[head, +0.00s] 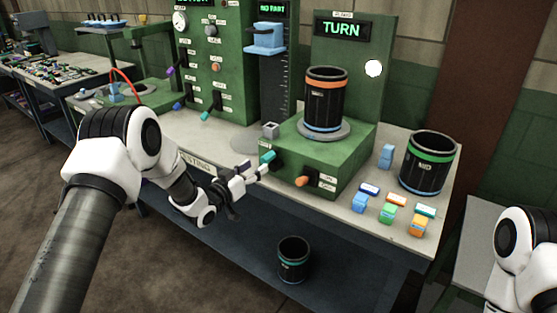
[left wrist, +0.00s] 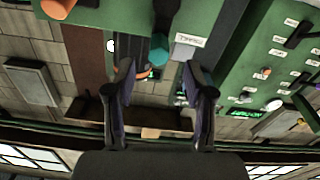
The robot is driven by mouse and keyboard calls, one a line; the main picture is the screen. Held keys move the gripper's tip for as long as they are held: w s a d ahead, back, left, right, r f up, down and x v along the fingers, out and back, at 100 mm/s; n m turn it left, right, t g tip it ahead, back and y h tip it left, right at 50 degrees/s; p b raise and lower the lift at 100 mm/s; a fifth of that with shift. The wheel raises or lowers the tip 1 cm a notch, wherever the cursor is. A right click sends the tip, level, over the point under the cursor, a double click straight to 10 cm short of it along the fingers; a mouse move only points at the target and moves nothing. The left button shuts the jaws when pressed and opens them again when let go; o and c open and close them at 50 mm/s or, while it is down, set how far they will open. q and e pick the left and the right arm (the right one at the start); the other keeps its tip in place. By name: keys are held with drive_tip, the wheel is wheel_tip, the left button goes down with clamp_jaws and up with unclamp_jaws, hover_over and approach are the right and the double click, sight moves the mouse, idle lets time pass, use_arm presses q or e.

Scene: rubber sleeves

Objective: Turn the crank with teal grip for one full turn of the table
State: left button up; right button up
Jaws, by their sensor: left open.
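The crank's teal grip (head: 268,157) sticks out from the left of the front face of a green box (head: 325,160). On top of the box, a black sleeve with an orange band (head: 325,103) stands upright on the round grey table (head: 323,130). My left gripper (head: 243,172) is open, just to the left of the teal grip. In the left wrist view the teal grip (left wrist: 158,50) shows beyond and between the spread fingers (left wrist: 160,85); I cannot tell if they touch it. My right gripper is out of view.
An orange knob (head: 303,181) sits right of the crank. A screen reading TURN (head: 341,29) stands behind. Small coloured blocks (head: 387,213) and a larger green-banded black sleeve (head: 428,163) stand at the right. Another black sleeve (head: 293,260) is on the lower shelf.

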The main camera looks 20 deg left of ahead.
sight(264, 162)
use_arm(q)
drive_tip(key=p+x, duration=0.1)
drive_tip(key=x, duration=0.5)
drive_tip(key=shift+d, duration=0.15)
drive_tip(key=shift+w+f, duration=0.15)
drive_tip(key=shift+w, duration=0.15)
clamp_jaws()
